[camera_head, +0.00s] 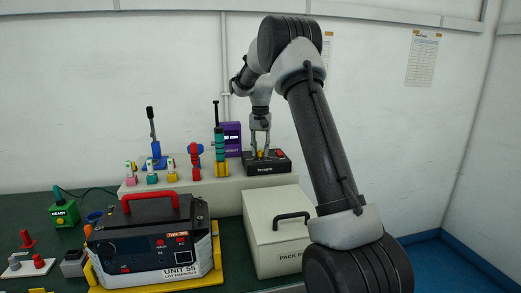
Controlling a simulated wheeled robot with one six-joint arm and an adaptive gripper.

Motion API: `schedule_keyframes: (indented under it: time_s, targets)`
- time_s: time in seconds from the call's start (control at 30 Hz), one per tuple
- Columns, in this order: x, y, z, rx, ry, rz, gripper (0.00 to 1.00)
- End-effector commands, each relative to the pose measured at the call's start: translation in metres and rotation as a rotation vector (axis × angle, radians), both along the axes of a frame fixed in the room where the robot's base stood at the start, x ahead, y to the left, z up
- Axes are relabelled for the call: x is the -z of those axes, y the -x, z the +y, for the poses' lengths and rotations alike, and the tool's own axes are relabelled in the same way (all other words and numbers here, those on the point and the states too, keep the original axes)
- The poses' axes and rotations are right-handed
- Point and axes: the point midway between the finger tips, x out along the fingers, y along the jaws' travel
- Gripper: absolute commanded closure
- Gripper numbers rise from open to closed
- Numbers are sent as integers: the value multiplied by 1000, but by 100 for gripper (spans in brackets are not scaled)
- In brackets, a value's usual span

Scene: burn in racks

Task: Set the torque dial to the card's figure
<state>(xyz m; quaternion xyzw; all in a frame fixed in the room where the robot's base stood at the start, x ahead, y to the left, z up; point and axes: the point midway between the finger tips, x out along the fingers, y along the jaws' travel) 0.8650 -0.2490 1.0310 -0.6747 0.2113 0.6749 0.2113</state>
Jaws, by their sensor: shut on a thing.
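A black box (282,165) with white lettering, too small to read surely, stands on the raised cream shelf at the back. A small yellow dial (261,154) shows on its top, with a red button to its right. My gripper (260,151) reaches down from above, its fingers on both sides of the dial and shut on it. The fingers partly hide the dial, and its setting is too small to read. A printed sheet (422,60) hangs on the back wall at right; its figures are unreadable.
A cream shelf (235,185) carries several small coloured fixtures and a purple display box (231,132) left of my gripper. In front are a black unit with a red handle (150,199) and a cream box with a dark handle (265,241). A green box (64,214) stands at left.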

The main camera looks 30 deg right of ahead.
Motion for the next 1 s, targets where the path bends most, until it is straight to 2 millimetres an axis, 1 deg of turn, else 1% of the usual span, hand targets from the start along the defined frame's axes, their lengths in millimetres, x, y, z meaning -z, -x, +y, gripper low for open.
schedule_keyframes:
  time_s: [0.3,0.6,0.8,1.0]
  targets:
    - [0,0,0,-297,0,-1,96]
    - [0,0,0,-558,0,-1,96]
    - [-1,0,0,-686,1,-2,96]
    - [-1,0,0,-766,1,-2,96]
